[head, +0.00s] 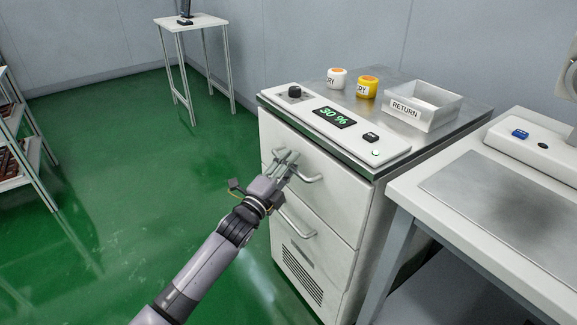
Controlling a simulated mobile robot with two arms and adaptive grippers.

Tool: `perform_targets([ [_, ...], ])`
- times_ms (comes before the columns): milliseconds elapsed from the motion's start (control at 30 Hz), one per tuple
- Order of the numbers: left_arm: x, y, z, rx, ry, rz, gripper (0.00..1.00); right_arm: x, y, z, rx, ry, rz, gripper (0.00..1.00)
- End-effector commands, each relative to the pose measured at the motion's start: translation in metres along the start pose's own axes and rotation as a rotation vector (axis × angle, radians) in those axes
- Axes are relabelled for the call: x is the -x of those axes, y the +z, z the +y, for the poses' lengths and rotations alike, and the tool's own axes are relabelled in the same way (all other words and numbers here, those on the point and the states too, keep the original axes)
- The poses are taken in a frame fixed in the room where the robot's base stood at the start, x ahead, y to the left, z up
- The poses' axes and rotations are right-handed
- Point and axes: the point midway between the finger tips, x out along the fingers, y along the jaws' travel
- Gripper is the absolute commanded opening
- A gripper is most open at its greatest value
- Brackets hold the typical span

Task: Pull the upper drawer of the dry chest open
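The dry chest (377,215) is a white cabinet with a grey metal top, right of centre. Its upper drawer (335,201) has a pale bar handle (312,179), and its front looks flush with the chest. A lower drawer (322,251) with a similar handle (304,231) is below it. My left gripper (287,158) reaches up from the bottom of the view, with its fingers at the left part of the upper handle. The fingers hide part of the handle, and I cannot tell whether they are closed around it. My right gripper is not in view.
On the chest stand a control panel (308,107) reading 30 %, a white jar (337,79), a yellow jar (367,88) and a RETURN tray (441,118). A bench (408,190) stands close at right. Green floor (130,160) is clear at left, before a shelf rack (42,178).

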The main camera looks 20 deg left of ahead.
Motion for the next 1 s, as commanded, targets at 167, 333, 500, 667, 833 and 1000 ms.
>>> perform_targets([
  [167,0.0002,0.0,0.0,0.0,0.0,0.0,0.27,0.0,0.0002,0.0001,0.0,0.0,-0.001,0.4],
  [333,0.0003,0.0,0.0,0.0,0.0,0.0,0.15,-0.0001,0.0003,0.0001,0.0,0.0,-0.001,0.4],
  [500,0.0004,0.0001,0.0001,0.0,0.0,0.0,0.04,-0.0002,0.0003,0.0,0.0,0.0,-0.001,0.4],
  [667,0.0005,0.0001,0.0002,0.0,0.001,0.0,0.0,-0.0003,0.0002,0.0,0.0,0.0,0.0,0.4],
  [833,0.0005,0.0001,0.0004,0.0,0.001,0.0,0.0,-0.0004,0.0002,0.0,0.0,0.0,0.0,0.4],
  [1000,0.0006,0.0001,0.0006,0.001,0.001,0.0,0.0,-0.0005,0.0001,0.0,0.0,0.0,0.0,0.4],
])
